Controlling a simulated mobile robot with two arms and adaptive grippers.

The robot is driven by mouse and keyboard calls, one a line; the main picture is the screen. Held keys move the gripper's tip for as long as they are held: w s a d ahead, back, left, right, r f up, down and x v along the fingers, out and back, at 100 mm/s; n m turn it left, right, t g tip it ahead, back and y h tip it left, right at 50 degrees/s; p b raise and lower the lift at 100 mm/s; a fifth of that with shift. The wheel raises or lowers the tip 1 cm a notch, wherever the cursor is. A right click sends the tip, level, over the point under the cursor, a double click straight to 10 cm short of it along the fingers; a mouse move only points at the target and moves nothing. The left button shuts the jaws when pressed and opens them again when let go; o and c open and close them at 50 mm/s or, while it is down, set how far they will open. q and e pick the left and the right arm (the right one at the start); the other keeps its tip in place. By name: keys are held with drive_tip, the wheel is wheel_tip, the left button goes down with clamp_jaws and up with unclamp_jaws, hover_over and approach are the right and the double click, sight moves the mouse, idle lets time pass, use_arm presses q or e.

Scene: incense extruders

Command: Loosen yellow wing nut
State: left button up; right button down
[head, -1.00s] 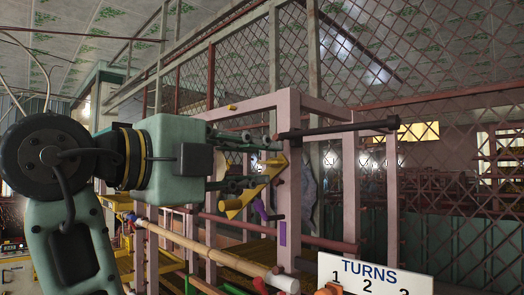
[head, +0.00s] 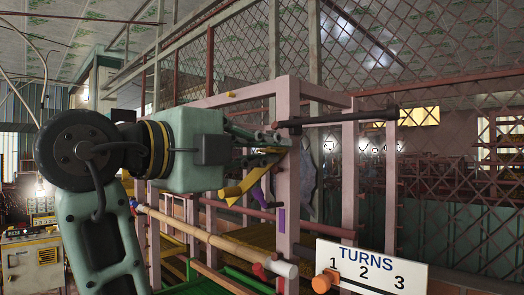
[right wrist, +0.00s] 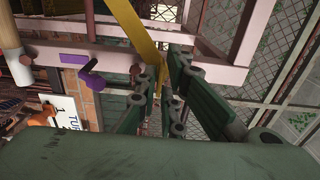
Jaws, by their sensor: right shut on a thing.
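The yellow wing nut (head: 237,189) shows in the head view as a slanted yellow piece beside the pink front post (head: 287,200). My right gripper (head: 272,143) reaches in from the left, its fingers at the wing nut's upper end. In the right wrist view, the yellow piece (right wrist: 140,35) runs down between the dark green fingers of this gripper (right wrist: 160,92). The fingers are shut on it and partly hide where it meets the frame. My left gripper is not in view.
A dark rod (head: 340,119) sticks out from the post top, close to the fingers. A purple lever (right wrist: 93,77) sits near the wing nut. Below are a tan roller (head: 205,237) and a white "TURNS" board (head: 385,280) with an orange knob (head: 324,283).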

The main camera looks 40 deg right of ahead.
drive_tip(key=shift+f+n+b, duration=0.25)
drive_tip(key=shift+n+b, duration=0.35)
drive_tip(key=shift+b, duration=0.1)
drive_tip(key=shift+n+b, duration=0.55)
drive_tip(key=shift+n, duration=0.35)
drive_tip(key=shift+r+n, duration=0.15)
drive_tip(key=shift+n, duration=0.35)
drive_tip(key=c, duration=1.9)
unclamp_jaws()
drive_tip(key=shift+r, duration=0.1)
drive_tip(key=shift+o, duration=0.2)
drive_tip(key=shift+a, duration=0.1)
